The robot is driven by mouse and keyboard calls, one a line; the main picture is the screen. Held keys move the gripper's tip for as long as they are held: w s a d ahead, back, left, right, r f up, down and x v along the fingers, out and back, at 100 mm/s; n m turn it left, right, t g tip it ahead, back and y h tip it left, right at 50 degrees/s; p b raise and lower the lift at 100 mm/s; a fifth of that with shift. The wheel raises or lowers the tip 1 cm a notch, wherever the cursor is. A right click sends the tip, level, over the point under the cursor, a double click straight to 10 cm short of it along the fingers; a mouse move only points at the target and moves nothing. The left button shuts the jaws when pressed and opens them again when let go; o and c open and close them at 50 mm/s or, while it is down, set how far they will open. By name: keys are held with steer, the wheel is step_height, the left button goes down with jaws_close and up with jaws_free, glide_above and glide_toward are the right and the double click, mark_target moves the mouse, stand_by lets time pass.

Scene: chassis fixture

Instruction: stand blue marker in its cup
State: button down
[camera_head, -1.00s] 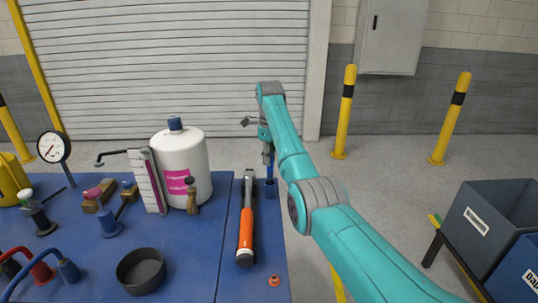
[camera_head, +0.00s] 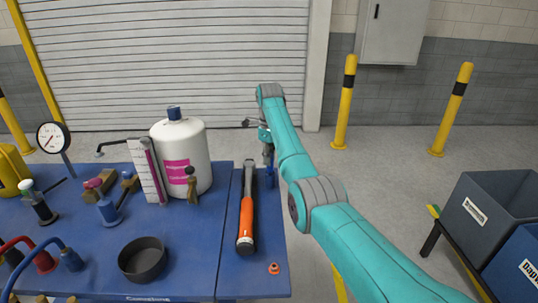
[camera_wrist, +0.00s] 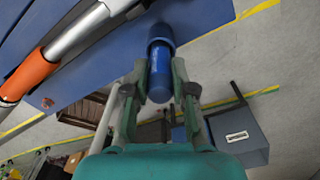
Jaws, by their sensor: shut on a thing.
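My gripper (camera_head: 267,146) is at the back right corner of the blue table, over the blue cup (camera_head: 270,181). It is shut on the blue marker (camera_wrist: 160,78), with a finger on each side of it in the wrist view. The marker is roughly upright, and its far end meets or overlaps the cup (camera_wrist: 160,36). I cannot tell how deep it sits inside. In the head view the marker is small and partly hidden by my gripper.
An orange-handled hammer (camera_head: 247,215) lies just left of the cup. A white bottle (camera_head: 183,157), a gauge (camera_head: 53,138) and a dark round bowl (camera_head: 142,259) stand further left. A small orange piece (camera_head: 273,268) lies near the front.

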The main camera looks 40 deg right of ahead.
steer(key=c, duration=0.9)
jaws_free()
